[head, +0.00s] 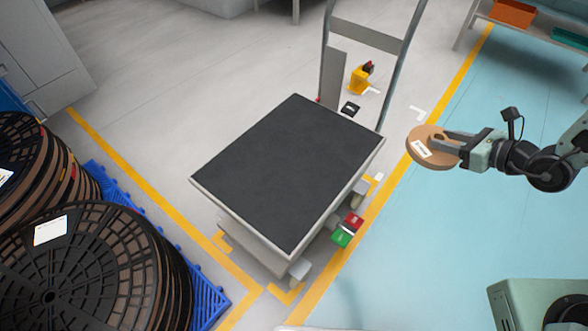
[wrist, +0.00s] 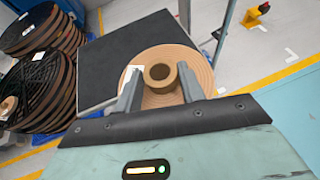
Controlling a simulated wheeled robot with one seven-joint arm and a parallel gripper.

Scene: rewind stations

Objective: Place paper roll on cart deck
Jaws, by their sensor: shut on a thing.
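A brown paper roll (head: 430,154) with a white label is held in my gripper (head: 447,147), to the right of the cart and raised above the floor. In the wrist view my gripper (wrist: 160,95) has its two fingers on either side of the roll's raised core, and the paper roll (wrist: 203,65) shows its flat round face. The cart deck (head: 290,165) is dark, flat and empty, with a light rim. The deck (wrist: 105,65) also shows behind and left of the roll in the wrist view. The roll hides part of it there.
The cart's upright handle (head: 365,38) stands at the deck's far end. Several black reels (head: 75,275) are stacked on a blue pallet (head: 207,298) at left. Red (head: 353,221) and green pedals sit by the cart's right side. A yellow object (head: 359,79) stands behind the cart.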

